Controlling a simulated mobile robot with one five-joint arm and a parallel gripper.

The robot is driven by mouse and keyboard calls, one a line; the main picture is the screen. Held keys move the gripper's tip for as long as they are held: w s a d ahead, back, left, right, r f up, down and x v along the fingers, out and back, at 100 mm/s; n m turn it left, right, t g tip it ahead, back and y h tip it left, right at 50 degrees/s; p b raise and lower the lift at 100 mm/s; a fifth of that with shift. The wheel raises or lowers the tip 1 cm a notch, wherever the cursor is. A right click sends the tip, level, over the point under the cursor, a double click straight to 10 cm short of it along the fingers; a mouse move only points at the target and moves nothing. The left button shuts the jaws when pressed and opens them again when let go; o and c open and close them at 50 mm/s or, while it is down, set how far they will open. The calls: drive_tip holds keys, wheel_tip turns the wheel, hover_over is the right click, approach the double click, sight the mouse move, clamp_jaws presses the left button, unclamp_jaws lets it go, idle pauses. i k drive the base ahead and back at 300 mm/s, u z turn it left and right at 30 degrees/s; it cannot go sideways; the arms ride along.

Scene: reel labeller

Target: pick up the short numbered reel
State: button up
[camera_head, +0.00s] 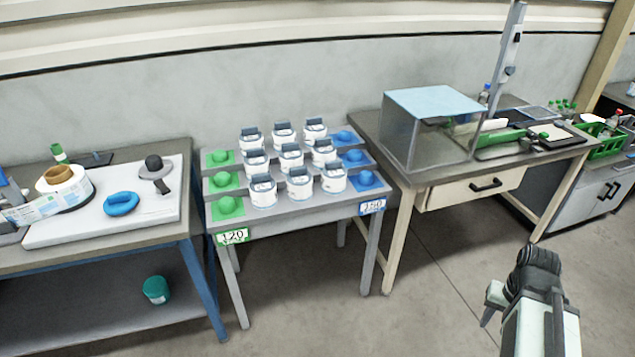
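Several white reels with dark blue-grey tops stand in rows on a stepped grey stand; one is the front middle reel (299,188). Their small labels are too small to read, and I cannot tell which reel is the short numbered one. My gripper (490,305) is at the lower right, over the floor, well apart from the stand. Its fingers are seen partly side-on, so its opening is unclear, and no held object shows.
The stand has green knobs (228,206) at left, blue knobs (367,178) at right, and a green "120" sign (232,236). A left bench holds a label roll (62,180). A right desk bears a clear box (432,105). Floor in front is free.

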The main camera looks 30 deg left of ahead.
sight(262, 188)
drive_tip(key=z, duration=1.4)
drive_tip(key=k, duration=2.95)
drive_tip(key=u, duration=2.4)
drive_tip(key=i, duration=1.95)
